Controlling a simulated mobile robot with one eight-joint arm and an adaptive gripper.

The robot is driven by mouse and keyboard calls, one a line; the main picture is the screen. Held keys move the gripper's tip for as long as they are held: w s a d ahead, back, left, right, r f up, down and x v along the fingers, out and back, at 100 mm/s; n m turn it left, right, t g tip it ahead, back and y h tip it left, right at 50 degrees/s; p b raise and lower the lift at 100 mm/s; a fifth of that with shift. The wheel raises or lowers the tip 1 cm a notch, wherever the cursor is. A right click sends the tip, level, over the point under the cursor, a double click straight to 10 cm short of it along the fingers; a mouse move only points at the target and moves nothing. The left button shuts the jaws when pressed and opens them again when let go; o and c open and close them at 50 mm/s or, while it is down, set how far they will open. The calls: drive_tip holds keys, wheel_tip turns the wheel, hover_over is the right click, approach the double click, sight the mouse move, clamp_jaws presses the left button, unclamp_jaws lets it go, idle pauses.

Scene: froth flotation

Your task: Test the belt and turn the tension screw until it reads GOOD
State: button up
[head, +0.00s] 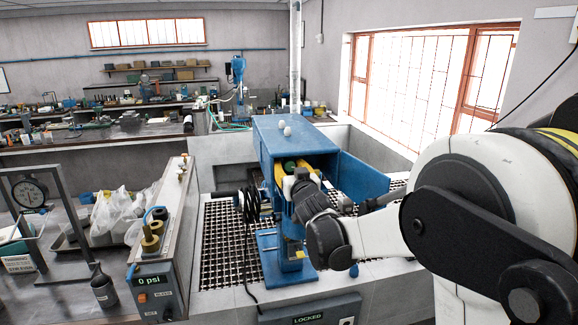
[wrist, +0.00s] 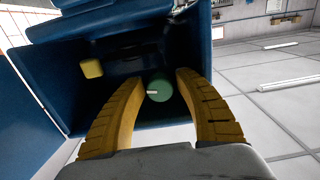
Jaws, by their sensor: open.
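The blue machine housing (head: 285,135) stands in the middle of the head view with its blue door (head: 362,178) swung open to the right. Inside it is a round green knob with a small white mark (wrist: 160,88), perhaps the tension screw; it shows dark green in the head view (head: 290,165). My gripper (wrist: 160,79) is open, with its two yellow fingers on either side of the knob. I cannot tell whether they touch it. A small yellow block (wrist: 91,68) sits on the inner left in the wrist view. The belt cannot be made out in the dark interior, and no GOOD reading shows.
A grey box reading LOCKED (head: 308,319) is at the front. A panel reading 0 psi (head: 153,281) and a dial gauge stand (head: 29,193) are at left. A black coil (head: 250,208) hangs left of the machine. Grating (head: 222,235) lies around it.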

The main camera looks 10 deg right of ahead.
clamp_jaws()
drive_tip(key=shift+f+n+b, duration=0.1)
drive_tip(key=shift+n+b, duration=0.35)
drive_tip(key=shift+n, duration=0.15)
drive_tip(key=shift+n+b, duration=0.3)
drive_tip(key=shift+n, duration=0.7)
unclamp_jaws()
